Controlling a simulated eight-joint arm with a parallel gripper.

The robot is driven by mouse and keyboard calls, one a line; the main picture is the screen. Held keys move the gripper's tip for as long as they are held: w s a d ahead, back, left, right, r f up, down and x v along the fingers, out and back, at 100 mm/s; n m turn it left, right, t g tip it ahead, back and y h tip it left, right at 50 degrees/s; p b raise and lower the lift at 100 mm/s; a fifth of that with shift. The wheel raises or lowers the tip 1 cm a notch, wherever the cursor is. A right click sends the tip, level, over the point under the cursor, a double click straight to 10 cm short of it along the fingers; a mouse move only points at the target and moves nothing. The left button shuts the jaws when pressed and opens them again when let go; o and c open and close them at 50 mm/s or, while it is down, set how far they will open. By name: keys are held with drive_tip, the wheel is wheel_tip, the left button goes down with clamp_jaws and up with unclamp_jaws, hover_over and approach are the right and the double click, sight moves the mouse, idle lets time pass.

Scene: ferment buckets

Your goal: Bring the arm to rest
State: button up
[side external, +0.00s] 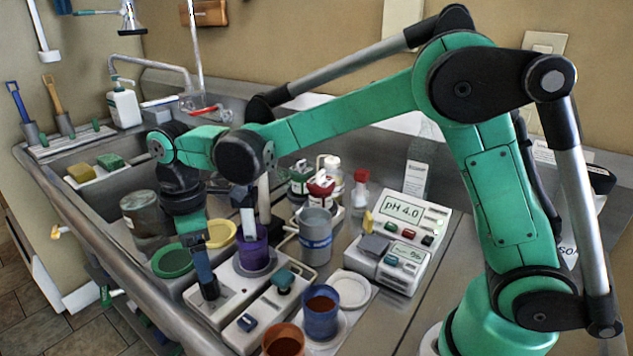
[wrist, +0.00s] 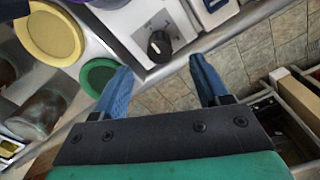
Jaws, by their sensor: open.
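My gripper (side external: 204,268) hangs low over the front edge of the counter, beside a white panel unit (side external: 232,288). In the wrist view its two blue fingers (wrist: 163,72) stand wide apart with nothing between them. A panel with a black knob (wrist: 158,46) lies just beyond the fingertips. Past the fingers are the counter's edge and the tiled floor. My arm reaches from the base at the right across the counter, bent at the elbow. Whether a finger touches the panel unit is unclear.
A green round lid (side external: 172,261), a yellow one (side external: 220,233), a purple container (side external: 253,250) and a grey-blue cup (side external: 315,238) stand close by. A blue cup (side external: 320,316) and an orange-brown cup (side external: 284,341) stand in front.

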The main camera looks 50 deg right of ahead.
drive_tip(key=s+d+r+m+t, duration=0.4)
drive_tip(key=s+d+m+t, duration=0.3)
drive_tip(key=s+d+m, duration=0.4)
drive_tip(key=shift+m, duration=0.9)
